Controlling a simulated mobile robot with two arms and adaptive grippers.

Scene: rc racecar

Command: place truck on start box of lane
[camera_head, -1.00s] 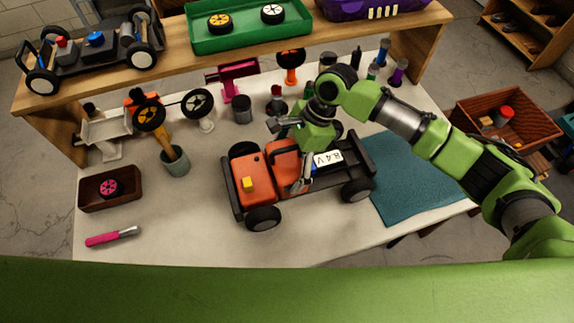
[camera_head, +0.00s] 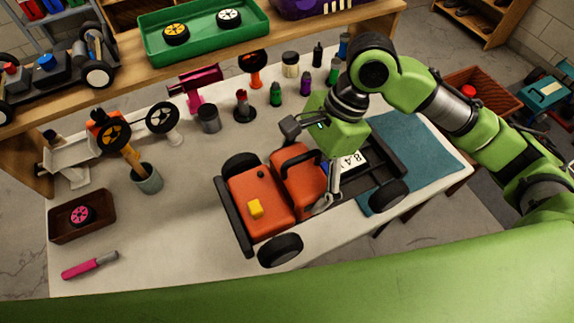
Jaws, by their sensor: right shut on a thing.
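The orange truck (camera_head: 258,200) with black wheels, a yellow block on its hood and a white plate at its rear is on or just above the white workbench (camera_head: 150,240); I cannot tell whether its wheels touch. My right gripper (camera_head: 305,168) is over the truck's cab from the right, shut on the truck around its cab area. One finger shows on the near side of the cab; part of the grip is hidden by the hand. My left gripper is not in view. No start box or lane shows in this view.
A blue-green mat (camera_head: 425,150) lies at the bench's right end. Bottles, a pink drill (camera_head: 195,88), a brush cup (camera_head: 147,178), a small brown tray (camera_head: 85,228) and a pink-handled tool (camera_head: 90,265) are around the bench. A green tray (camera_head: 160,52) stands on the shelf behind.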

